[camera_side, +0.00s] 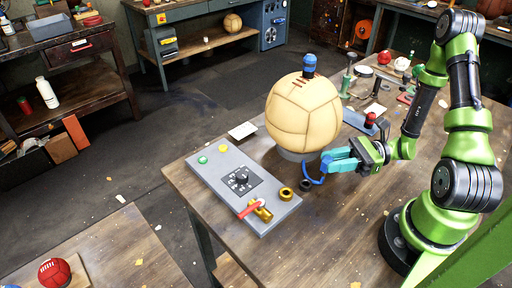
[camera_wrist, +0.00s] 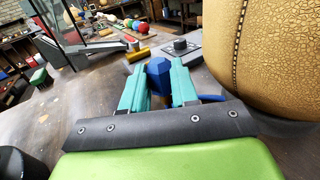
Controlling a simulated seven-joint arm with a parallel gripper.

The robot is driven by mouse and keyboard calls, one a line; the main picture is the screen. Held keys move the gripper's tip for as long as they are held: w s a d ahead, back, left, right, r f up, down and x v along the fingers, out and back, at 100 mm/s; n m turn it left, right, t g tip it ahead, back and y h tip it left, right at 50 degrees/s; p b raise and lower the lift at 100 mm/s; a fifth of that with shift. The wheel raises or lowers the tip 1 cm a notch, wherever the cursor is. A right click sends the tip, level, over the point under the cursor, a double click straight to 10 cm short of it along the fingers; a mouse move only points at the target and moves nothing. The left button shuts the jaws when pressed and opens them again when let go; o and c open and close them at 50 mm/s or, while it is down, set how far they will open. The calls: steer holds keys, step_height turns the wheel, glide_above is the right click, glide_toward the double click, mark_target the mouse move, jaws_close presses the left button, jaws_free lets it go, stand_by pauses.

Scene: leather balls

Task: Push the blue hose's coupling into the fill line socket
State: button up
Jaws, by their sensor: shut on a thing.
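My gripper (camera_side: 333,163) has teal fingers and is shut beside the base of the big tan leather ball (camera_side: 304,112). In the wrist view my gripper (camera_wrist: 160,88) has the blue coupling (camera_wrist: 160,72) between its fingers. The blue hose (camera_side: 313,180) curves below the fingers in the side view; a piece of it shows right of them in the wrist view (camera_wrist: 212,98). A brass ring fitting (camera_side: 286,194) sits at the grey panel's right edge, apart from the gripper; I cannot tell whether it is the fill line socket. A dark ring (camera_side: 305,185) lies close by.
The grey control panel (camera_side: 225,178) has a dial, buttons and a brass valve with a red lever (camera_side: 250,208). The ball stands close beside the gripper. Tools and a red-topped item (camera_side: 370,120) are behind.

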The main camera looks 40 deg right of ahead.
mark_target(324, 163)
steer(key=x, duration=0.3)
steer(key=shift+w+a+f, duration=0.15)
steer(key=shift+w+a, duration=0.1)
steer(key=shift+a, duration=0.2)
steer(key=shift+w+a+f, duration=0.15)
steer(key=shift+w+a, duration=0.05)
steer(key=shift+a, duration=0.2)
steer(key=shift+f, duration=0.7)
steer(key=shift+d+f, duration=0.1)
steer(key=shift+f, duration=0.5)
steer(key=shift+f, duration=0.1)
steer(key=o, duration=1)
